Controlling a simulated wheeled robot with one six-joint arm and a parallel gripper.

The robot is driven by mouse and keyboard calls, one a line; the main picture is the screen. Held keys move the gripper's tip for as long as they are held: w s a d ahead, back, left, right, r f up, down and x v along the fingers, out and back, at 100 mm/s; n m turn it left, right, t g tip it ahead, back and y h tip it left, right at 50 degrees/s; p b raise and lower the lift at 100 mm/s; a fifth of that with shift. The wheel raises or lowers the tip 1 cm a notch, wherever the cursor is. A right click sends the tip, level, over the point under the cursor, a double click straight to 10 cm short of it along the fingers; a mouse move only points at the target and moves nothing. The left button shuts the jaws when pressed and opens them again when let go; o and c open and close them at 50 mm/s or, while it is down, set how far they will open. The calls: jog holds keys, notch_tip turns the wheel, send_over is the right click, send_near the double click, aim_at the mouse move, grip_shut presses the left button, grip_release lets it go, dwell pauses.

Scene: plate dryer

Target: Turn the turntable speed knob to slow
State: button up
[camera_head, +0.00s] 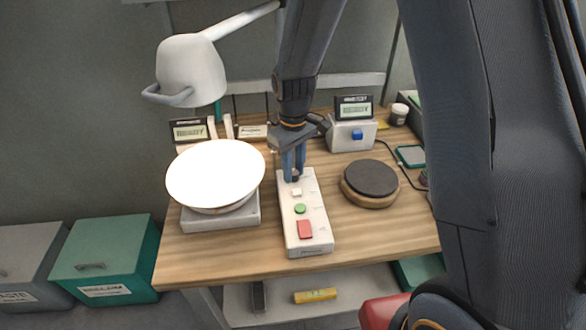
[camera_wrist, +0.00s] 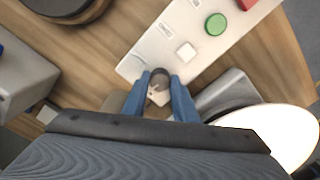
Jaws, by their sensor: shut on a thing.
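The white control panel (camera_head: 307,237) lies on the wooden table in the head view. It carries a red button (camera_head: 305,229), a green button (camera_head: 300,208) and a small white button (camera_head: 297,192). The dark round knob (camera_wrist: 159,78) sits at the panel's far end, beyond the white button. My gripper (camera_head: 293,176) points down over that end. In the wrist view my gripper (camera_wrist: 160,90) has its blue fingers on either side of the knob, shut on it. The knob's lower part is partly hidden. I cannot read the speed markings beside it.
A white plate (camera_head: 215,173) sits on a grey base to the left, under a lamp (camera_head: 190,70). A dark round turntable (camera_head: 371,178) is to the right. A box with a blue button (camera_head: 357,134) and a display stands behind it. Bare tabletop (camera_head: 380,238) lies in front.

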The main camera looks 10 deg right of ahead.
aim_at(294, 172)
jog(key=shift+n, duration=0.8)
jog(key=o, duration=1)
jog(key=shift+o, duration=0.2)
jog(key=shift+r+b, duration=1.05)
jog(key=shift+r, duration=2.85)
